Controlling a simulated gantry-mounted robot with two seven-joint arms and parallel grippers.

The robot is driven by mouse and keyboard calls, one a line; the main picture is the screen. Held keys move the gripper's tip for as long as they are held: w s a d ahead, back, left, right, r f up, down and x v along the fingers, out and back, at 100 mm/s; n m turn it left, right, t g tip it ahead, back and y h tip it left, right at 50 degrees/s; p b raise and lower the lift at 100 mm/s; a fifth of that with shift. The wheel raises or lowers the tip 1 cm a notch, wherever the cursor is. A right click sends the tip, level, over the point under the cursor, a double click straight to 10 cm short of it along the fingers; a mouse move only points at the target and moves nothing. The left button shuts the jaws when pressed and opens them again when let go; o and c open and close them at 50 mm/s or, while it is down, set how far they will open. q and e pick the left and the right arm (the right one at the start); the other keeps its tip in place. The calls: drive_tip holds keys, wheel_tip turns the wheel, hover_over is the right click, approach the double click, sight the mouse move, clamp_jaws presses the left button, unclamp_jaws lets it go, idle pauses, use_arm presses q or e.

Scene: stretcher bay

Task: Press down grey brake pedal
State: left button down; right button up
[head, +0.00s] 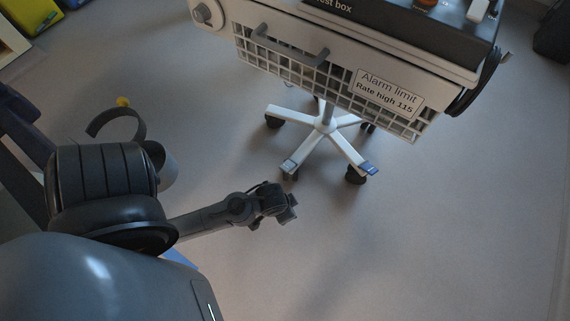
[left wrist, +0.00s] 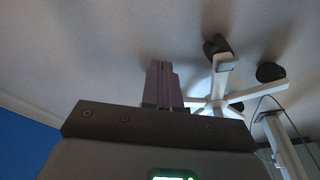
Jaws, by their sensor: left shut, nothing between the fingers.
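The grey brake pedal (head: 289,167) is a small plate on the end of the front left leg of the trolley's wheeled base (head: 325,125), above a caster. A blue pedal (head: 370,169) sits on the front right leg. My left gripper (head: 291,206) is low over the floor, in front of the grey pedal and apart from it in the picture. In the left wrist view its fingers (left wrist: 158,86) are shut with nothing between them. The base's legs and casters (left wrist: 217,46) show to the right of the fingers there. My right gripper is not in view.
A wire basket (head: 335,85) with a label reading "Alarm limit Rate high 115" and a grey handle (head: 290,47) overhangs the base. The floor (head: 440,250) in front is clear.

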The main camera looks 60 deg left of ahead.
use_arm(q)
drive_tip(key=a+f+n+g+y+p, duration=0.1)
drive_tip(key=a+f+n+g+p, duration=0.4)
drive_tip(key=a+f, duration=1)
drive_tip(key=w+a+r+t+p, duration=0.1)
drive_tip(key=w+r+p, duration=0.1)
drive_tip(key=w+a+r+n+t+p, duration=0.1)
drive_tip(key=w+a+r+p, duration=0.1)
drive_tip(key=w+r+p, duration=0.1)
drive_tip(key=w+a+r+n+p, duration=0.1)
drive_tip(key=w+a+r+p, duration=0.1)
drive_tip(key=w, duration=0.1)
drive_tip(key=shift+w+r+t+h+p, duration=0.2)
drive_tip(key=shift+t+h+p, duration=0.1)
drive_tip(key=shift+t+h, duration=0.1)
drive_tip(key=shift+w+r, duration=0.25)
drive_tip(key=shift+w, duration=0.05)
drive_tip(key=shift+w, duration=0.15)
drive_tip(key=shift+f, duration=0.1)
